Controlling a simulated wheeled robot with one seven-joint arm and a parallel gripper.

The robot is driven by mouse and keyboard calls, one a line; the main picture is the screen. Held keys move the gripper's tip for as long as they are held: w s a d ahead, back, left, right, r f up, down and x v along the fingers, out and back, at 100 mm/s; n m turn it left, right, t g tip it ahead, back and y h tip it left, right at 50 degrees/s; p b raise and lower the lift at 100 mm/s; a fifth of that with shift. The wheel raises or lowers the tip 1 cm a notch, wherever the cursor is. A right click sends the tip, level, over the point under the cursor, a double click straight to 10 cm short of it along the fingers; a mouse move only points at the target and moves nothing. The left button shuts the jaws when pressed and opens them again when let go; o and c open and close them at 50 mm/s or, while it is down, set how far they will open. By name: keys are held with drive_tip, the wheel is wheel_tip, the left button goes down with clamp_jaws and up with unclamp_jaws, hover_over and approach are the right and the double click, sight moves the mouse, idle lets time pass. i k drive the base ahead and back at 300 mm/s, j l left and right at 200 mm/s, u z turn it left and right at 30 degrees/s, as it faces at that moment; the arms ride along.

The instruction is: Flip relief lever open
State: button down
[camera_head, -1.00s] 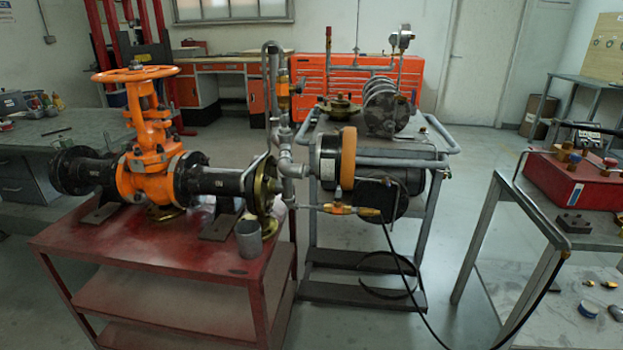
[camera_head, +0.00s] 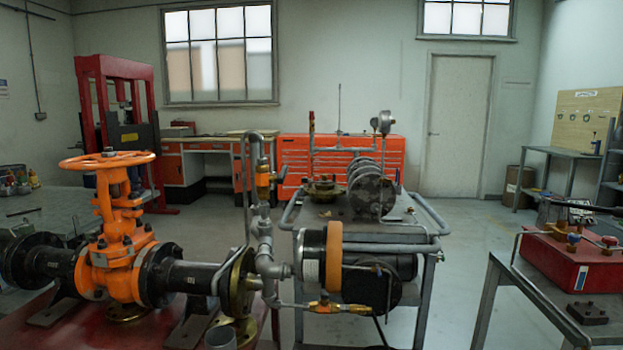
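I cannot tell for certain which part is the relief lever. A small orange-yellow valve (camera_head: 264,180) sits on the upright grey pipe between the gate valve and the pump cart. A second small valve with brass and orange parts (camera_head: 325,306) sits on the low horizontal pipe below the motor. The large orange gate valve (camera_head: 117,255) with its handwheel (camera_head: 107,160) stands at the left, between black flanged pipes. The lever positions are too small to read. My gripper is not in view.
The pump cart with its grey rails (camera_head: 430,214), motor and pressure gauge (camera_head: 384,120) stands in the middle. A red box (camera_head: 572,258) with fittings sits on a bench at the right. Orange drawer cabinets (camera_head: 340,160) line the back wall. Clear floor shows between cart and bench.

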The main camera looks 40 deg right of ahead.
sight(282, 177)
drive_tip(key=i+l+z, duration=0.35)
drive_tip(key=z, duration=0.15)
drive_tip(key=i+l+z, duration=0.1)
drive_tip(key=i+z, duration=0.35)
drive_tip(key=i, duration=0.1)
